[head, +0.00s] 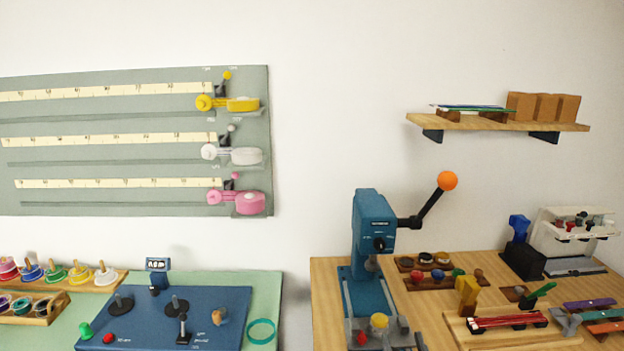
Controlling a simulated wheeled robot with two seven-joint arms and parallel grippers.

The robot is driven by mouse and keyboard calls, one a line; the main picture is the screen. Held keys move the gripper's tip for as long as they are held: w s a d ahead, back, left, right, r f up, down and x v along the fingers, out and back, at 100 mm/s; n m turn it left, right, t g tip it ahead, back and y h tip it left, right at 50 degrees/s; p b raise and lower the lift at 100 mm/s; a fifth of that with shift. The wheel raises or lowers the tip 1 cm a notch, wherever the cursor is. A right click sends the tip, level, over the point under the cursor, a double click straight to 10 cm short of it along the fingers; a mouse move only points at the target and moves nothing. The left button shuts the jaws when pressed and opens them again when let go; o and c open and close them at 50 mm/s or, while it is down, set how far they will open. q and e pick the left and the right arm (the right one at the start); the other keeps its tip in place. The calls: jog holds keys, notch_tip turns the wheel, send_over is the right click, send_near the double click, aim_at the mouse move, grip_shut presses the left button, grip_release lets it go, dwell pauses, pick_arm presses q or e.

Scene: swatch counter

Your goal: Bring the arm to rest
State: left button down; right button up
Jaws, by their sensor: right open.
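My left gripper is not in view.
The press's lever ends in an orange ball (447,181). A wooden bench (328,285) holds it, colored pieces and a white rack (573,240). A blue panel (215,300) stands left. A shelf (560,126) and a grey slider board (120,128) hang on the wall.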

notch_tip(320, 180, down, 22)
jog(key=s+n+g, duration=0.1)
jog(key=s+g, duration=0.1)
jog(key=g, duration=0.4)
jog(key=s+f+g, duration=0.2)
jog(key=s+f, duration=0.2)
jog(key=f, duration=0.5)
jog(key=s+f+g, duration=0.3)
jog(key=s+f, duration=0.1)
jog(key=f, duration=0.4)
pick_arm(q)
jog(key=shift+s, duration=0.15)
pick_arm(e)
jog(key=s+d+f+g, duration=0.2)
jog(key=s+f, duration=0.4)
jog(key=s, duration=0.5)
jog(key=s+d+f+g, duration=0.1)
jog(key=s+f+g, duration=0.3)
jog(key=s+f, duration=0.3)
jog(key=s+d+f+g+h, duration=0.1)
jog(key=s+f, duration=0.6)
jog(key=s, duration=0.7)
jog(key=d+g, duration=0.1)
jog(key=g, duration=0.1)
jog(key=shift+s+d+n+g, duration=0.3)
jog(key=shift+s+d+n, duration=0.05)
jog(key=shift+s+n, duration=0.05)
